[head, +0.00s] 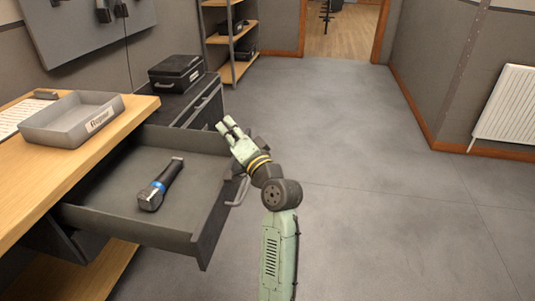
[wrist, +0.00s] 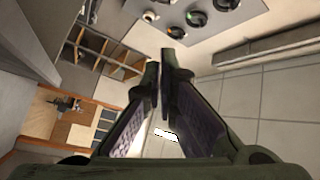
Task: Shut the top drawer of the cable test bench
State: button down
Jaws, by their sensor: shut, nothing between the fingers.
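The top drawer (head: 105,205) of the wooden-topped bench (head: 60,170) is pulled far out and is dark grey. Its front panel (head: 215,225) faces right and carries a bar handle (head: 240,192). A black torch-like tool (head: 160,185) with a blue band lies inside the drawer. My gripper (head: 226,125) is over the drawer's far front corner, its fingers pointing up and left. Its fingers are together and empty; they also show in the wrist view (wrist: 162,65). Whether my wrist touches the drawer front cannot be told. The drawer does not show clearly in the wrist view.
A grey tray (head: 65,125) sits on the bench top. A black case (head: 176,73) stands on a dark cabinet (head: 185,103) beyond the drawer. Shelves (head: 235,70) stand farther back. The floor (head: 390,180) to the right is clear, up to a wall radiator (head: 505,105).

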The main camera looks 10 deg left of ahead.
jog(key=w+d+f+m+g+h, duration=0.15)
jog(key=d+f+m, duration=0.55)
jog(key=d+f, duration=0.9)
jog(key=s+a+r+p+x, duration=0.1)
jog(key=p+x, duration=0.2)
jog(key=x, duration=0.9)
jog(key=shift+h, duration=0.35)
jog(key=shift+a, duration=0.15)
